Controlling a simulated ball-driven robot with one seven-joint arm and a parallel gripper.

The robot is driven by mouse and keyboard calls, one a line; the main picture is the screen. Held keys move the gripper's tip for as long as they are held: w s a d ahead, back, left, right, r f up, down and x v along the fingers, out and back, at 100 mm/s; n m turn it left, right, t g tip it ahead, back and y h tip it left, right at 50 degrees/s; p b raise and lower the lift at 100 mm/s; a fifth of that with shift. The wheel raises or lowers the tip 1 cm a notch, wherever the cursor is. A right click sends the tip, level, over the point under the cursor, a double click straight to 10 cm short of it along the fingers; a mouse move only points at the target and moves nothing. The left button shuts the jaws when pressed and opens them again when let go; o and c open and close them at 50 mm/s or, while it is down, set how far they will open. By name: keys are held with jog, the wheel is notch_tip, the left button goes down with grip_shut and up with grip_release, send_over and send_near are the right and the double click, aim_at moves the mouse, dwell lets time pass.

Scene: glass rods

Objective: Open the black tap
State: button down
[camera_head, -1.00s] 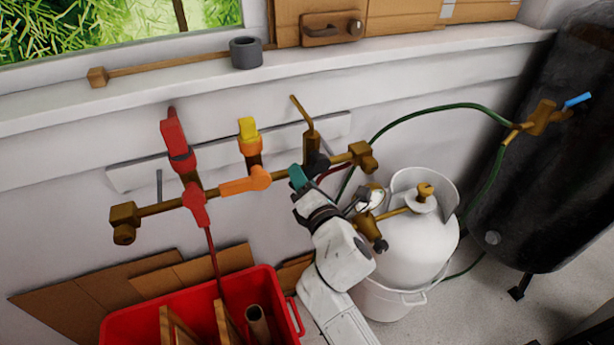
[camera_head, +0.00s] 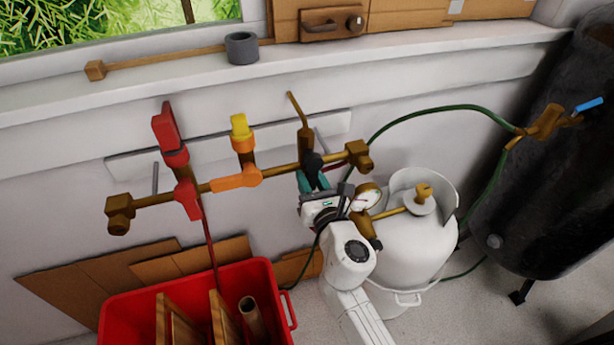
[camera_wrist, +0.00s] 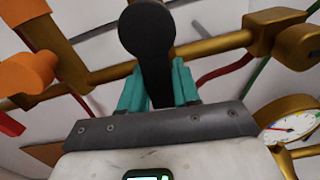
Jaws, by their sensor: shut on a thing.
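The black tap (camera_head: 312,161) sits on the brass pipe (camera_head: 277,171), below the upright brass spout, toward the pipe's right end. In the wrist view the black tap (camera_wrist: 147,38) shows large, its round head up and its lever running down between the teal fingers. My gripper (camera_head: 313,181) comes from below, and its teal fingers reach the tap. In the wrist view my gripper (camera_wrist: 158,85) is shut on the lever, one finger on each side. The lever's lower end is hidden between the fingers.
An orange tap (camera_head: 235,179) and a red tap (camera_head: 187,199) share the pipe to the left. A pressure gauge (camera_head: 367,196) and white gas cylinder (camera_head: 410,240) stand close on the right. A red crate (camera_head: 130,312) stands below left. A green hose (camera_head: 440,108) arches right.

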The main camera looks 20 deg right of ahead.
jog(key=shift+d+n, duration=0.3)
jog(key=shift+n, duration=0.2)
jog(key=c, duration=0.9)
grip_release()
jog(key=shift+s, duration=0.1)
jog(key=s, duration=1)
jog(key=shift+s, duration=0.3)
